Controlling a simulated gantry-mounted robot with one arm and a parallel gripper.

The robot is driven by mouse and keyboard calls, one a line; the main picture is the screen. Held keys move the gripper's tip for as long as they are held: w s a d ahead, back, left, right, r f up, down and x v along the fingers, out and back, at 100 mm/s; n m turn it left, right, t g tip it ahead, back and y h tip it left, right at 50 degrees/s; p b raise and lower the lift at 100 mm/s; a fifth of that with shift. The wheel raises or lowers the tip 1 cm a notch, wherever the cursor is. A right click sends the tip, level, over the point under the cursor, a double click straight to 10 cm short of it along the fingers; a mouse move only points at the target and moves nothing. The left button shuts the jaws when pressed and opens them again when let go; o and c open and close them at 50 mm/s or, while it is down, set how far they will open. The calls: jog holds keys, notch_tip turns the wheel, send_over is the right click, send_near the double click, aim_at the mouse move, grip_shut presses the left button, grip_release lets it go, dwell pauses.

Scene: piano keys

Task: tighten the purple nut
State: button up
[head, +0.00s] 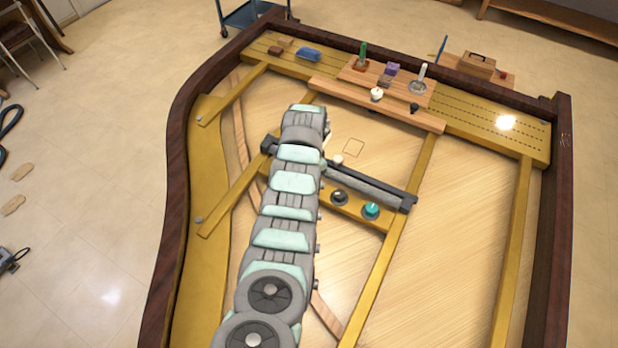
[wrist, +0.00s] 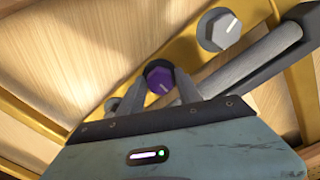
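The purple nut (wrist: 159,77) shows in the wrist view, with a pale line on its top. It sits at a yellow frame bar. My gripper (wrist: 161,84) is at the nut, with one finger on each side of it. The fingers are close to its sides, but I cannot tell whether they touch it. In the head view my arm hides both the purple nut and my gripper.
A grey nut (wrist: 218,29) is near the purple one, beside a long grey rod (wrist: 255,60). In the head view, a dark nut (head: 339,197) and a teal nut (head: 371,210) sit on the yellow bar. A wooden board (head: 350,90) holds small objects at the back.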

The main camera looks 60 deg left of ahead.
jog(key=shift+o, duration=1.1)
notch_tip(320, 180, up, 11)
jog(key=b, duration=0.1)
jog(key=shift+f, duration=0.1)
